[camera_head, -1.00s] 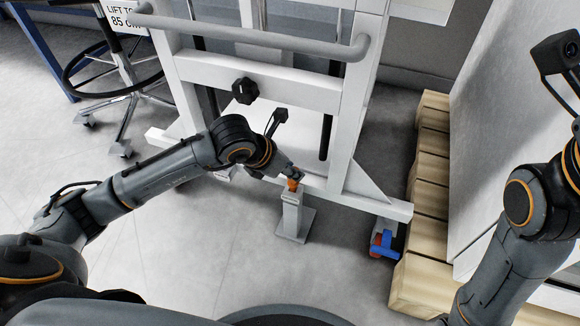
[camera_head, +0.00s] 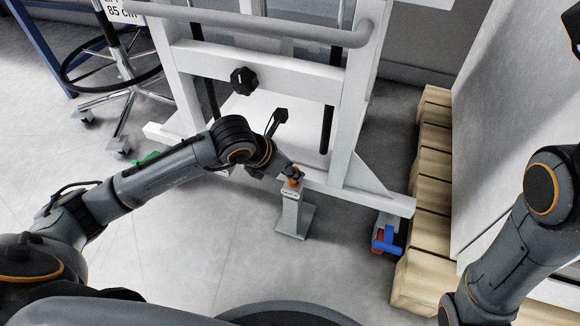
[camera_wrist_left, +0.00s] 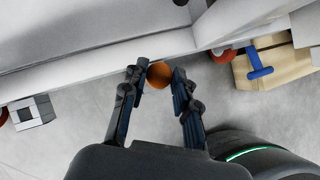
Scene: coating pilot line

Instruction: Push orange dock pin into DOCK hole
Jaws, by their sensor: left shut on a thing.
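The orange dock pin (camera_head: 292,183) is at the top of a short grey dock post (camera_head: 292,212) that stands on the floor in front of the white lift frame. My left gripper (camera_head: 293,175) is shut on the pin from above. In the left wrist view, the round orange pin top (camera_wrist_left: 159,75) sits between the two fingertips. The hole is hidden, and I cannot tell how deep the pin is in it. My right arm enters at the right, but its gripper is outside the picture.
The white lift frame (camera_head: 270,90) with a black knob (camera_head: 244,81) rises behind the post. A caster with a blue pedal (camera_head: 386,240) is to the right. Wooden pallets (camera_head: 425,240) line the right side. A wheeled stool (camera_head: 112,85) stands left. Floor around the post is clear.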

